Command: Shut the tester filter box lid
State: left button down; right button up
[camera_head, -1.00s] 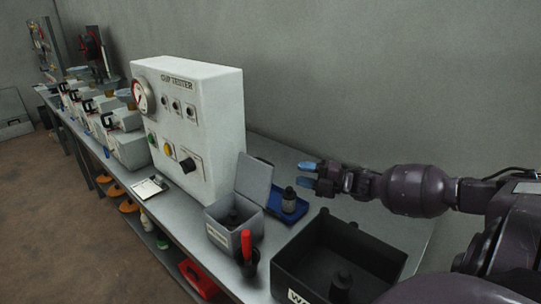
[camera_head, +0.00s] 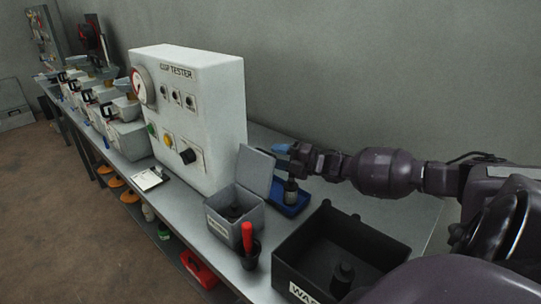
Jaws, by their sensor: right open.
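The tester filter box (camera_head: 222,229) is a small grey box on the bench, in front of the white tester. Its lid (camera_head: 256,170) stands open, tilted up at the back right side. A dark round part shows inside the box. My right gripper (camera_head: 282,154) is open, with a blue fingertip close behind the lid's upper right edge. I cannot tell whether it touches the lid. Its lower finger is hard to make out. My left gripper is not in view.
A dark bottle (camera_head: 291,191) stands in a blue tray (camera_head: 296,209) just below my right gripper. A black waste bin (camera_head: 300,262) is at the front right. A red-handled tool (camera_head: 247,237) stands in a dark cup by the box. The white tester (camera_head: 215,125) rises behind the box.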

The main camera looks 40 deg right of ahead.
jog(key=shift+x, duration=1.25)
jog(key=shift+c, duration=0.3)
grip_shut()
